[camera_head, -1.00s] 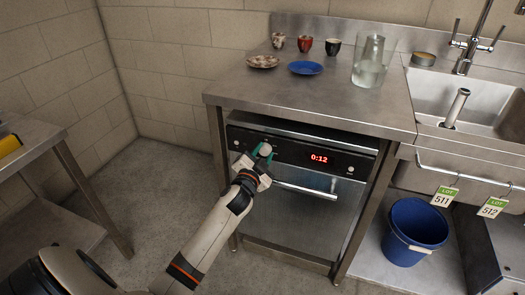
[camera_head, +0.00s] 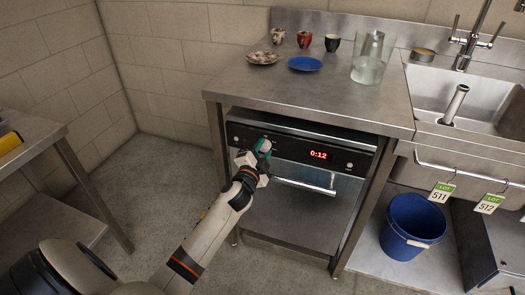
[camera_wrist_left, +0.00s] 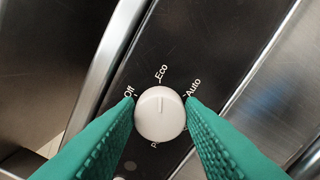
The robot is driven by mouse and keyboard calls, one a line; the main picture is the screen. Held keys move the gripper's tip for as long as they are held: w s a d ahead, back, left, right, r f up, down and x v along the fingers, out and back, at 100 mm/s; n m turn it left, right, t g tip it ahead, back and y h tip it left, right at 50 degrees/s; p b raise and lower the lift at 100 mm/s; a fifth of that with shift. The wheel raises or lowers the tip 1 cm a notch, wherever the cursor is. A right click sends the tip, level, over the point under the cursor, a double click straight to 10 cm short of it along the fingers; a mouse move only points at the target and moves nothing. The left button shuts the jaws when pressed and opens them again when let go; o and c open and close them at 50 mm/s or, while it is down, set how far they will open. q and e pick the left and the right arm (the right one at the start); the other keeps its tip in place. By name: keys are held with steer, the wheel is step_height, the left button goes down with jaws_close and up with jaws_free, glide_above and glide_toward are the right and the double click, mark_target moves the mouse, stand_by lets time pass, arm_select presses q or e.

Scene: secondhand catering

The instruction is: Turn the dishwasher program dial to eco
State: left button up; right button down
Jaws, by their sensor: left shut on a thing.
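The dishwasher (camera_head: 290,210) stands under the steel counter, with a black control panel and a red display (camera_head: 318,155) reading 0:12. Its white round program dial (camera_wrist_left: 159,116) is in the middle of the left wrist view, with the labels Off, Eco and Auto printed around its upper side. The dial's marker line points up, toward the Eco label (camera_wrist_left: 161,73). The green fingers of my left gripper (camera_head: 264,149) are shut on the dial, one finger on each side. In the head view the gripper mostly hides the dial. My right gripper is not in view.
The door handle (camera_head: 304,186) runs just below the panel, close to my gripper. Plates, cups and a glass jug (camera_head: 369,60) stand on the counter. A sink and a blue bucket (camera_head: 413,227) are at the right. The floor at the left is clear.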

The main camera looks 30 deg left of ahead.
arm_select(q)
steer(key=o, duration=1)
steer(key=v, duration=1.2)
steer(key=shift+p, duration=0.3)
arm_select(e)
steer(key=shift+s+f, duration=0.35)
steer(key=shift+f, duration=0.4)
arm_select(q)
steer(key=shift+f, duration=0.1)
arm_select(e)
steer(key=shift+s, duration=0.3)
